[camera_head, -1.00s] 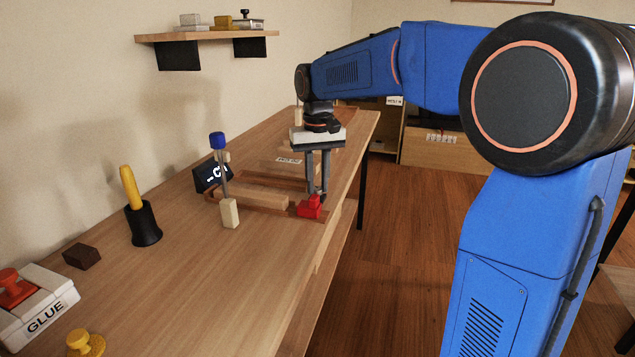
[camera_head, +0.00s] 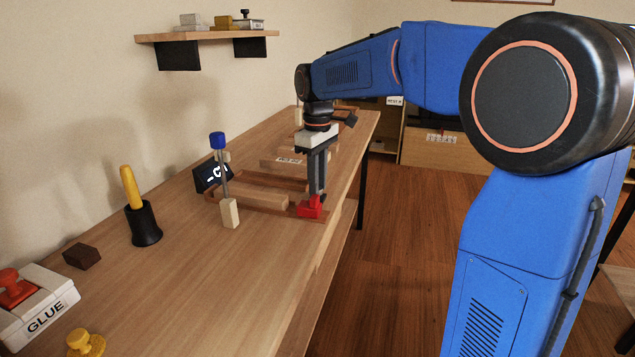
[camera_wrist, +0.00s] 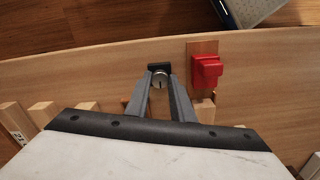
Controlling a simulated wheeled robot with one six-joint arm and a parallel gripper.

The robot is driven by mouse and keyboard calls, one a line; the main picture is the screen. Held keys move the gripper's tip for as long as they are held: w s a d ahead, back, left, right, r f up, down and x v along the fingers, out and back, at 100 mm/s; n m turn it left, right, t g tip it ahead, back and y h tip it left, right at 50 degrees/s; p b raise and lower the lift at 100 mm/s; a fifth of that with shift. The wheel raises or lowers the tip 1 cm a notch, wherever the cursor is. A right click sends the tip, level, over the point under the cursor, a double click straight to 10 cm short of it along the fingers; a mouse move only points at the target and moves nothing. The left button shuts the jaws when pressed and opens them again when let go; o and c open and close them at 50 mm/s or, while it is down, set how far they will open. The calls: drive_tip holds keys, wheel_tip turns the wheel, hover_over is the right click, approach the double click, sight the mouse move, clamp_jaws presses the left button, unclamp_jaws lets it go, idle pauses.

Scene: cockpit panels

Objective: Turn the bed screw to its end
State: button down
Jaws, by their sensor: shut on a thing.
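The bed screw (camera_wrist: 159,80) shows in the wrist view as a small round metal head with a dark slot across it. It sits between my two fingertips. My gripper (camera_wrist: 159,71) is shut on it. In the head view my gripper (camera_head: 317,194) points down at the near right end of a low wooden frame (camera_head: 255,199) on the bench. The fingers hide the screw there. A red block-shaped piece (camera_head: 309,208) stands close beside the fingertips. In the wrist view the red piece (camera_wrist: 207,70) is just right of them, apart from the fingers.
The wooden bench (camera_head: 200,270) has bare surface in front. A post with a blue top (camera_head: 217,141), a dark display (camera_head: 209,177), a yellow-handled tool in a black cup (camera_head: 146,224), a dark block (camera_head: 82,256) and a GLUE box (camera_head: 45,308) stand to the left.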

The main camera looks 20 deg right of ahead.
idle(0.4)
drive_tip(key=c, duration=1.5)
unclamp_jaws()
drive_tip(key=shift+c, duration=0.2)
wheel_tip(320, 180, up, 17)
drive_tip(key=shift+r, duration=0.2)
drive_tip(key=shift+s+d, duration=0.1)
